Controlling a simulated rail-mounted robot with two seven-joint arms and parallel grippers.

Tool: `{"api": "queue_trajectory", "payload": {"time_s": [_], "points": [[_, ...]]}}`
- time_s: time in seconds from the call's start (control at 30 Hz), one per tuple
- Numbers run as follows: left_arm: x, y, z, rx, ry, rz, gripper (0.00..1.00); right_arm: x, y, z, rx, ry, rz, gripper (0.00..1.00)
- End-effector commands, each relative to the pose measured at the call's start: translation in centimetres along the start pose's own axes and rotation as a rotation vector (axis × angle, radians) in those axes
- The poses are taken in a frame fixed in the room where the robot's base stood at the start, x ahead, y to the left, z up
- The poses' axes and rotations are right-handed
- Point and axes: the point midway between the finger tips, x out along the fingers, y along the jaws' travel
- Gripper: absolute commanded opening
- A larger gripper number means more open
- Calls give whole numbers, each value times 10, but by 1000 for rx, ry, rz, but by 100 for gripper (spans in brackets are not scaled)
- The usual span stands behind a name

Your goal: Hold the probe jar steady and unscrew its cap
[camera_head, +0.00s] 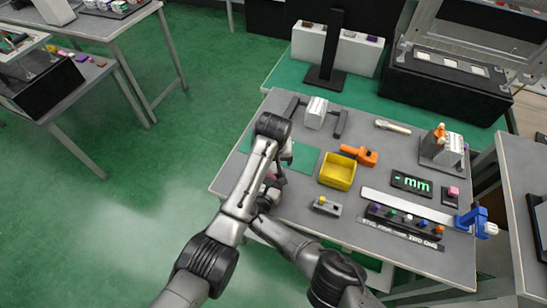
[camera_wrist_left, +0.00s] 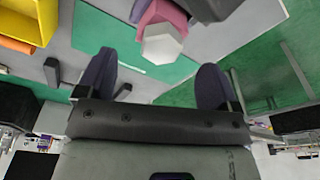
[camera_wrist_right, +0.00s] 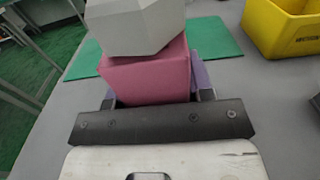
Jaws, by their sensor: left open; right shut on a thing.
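The probe jar has a pink square-sided body (camera_wrist_right: 148,76) and a pale grey faceted cap (camera_wrist_right: 135,24). My right gripper (camera_wrist_right: 153,88) is shut on the pink body, with the cap on top. The cap also shows in the left wrist view (camera_wrist_left: 163,44), with part of the pink body (camera_wrist_left: 165,14) behind it. My left gripper (camera_wrist_left: 157,72) is open. The cap lies between and slightly beyond its fingertips, with gaps on both sides. In the head view my left gripper (camera_head: 272,180) is near the table's left edge, and my arms hide most of the jar.
A green mat (camera_head: 303,158) lies beside the grippers. A yellow bin (camera_head: 338,171) and an orange tool (camera_head: 360,155) stand to their right. A display reading "mm" (camera_head: 412,182) lies farther right.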

Motion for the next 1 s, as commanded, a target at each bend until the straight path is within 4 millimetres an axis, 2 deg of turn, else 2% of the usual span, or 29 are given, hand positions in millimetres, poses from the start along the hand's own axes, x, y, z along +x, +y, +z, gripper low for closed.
{"api": "queue_trajectory", "payload": {"time_s": [0.6, 0.9, 1.0], "points": [[26, 0, 4, -1, -1, 0, 86, 0, 0, 0, 0, 0, 0, 15], [28, 0, 4, -1, 0, 0, 86, 0, 0, 0, 0, 0, 0, 15], [28, 0, 4, -1, 0, 0, 77, 0, 0, 0, 0, 0, 0, 15]]}}
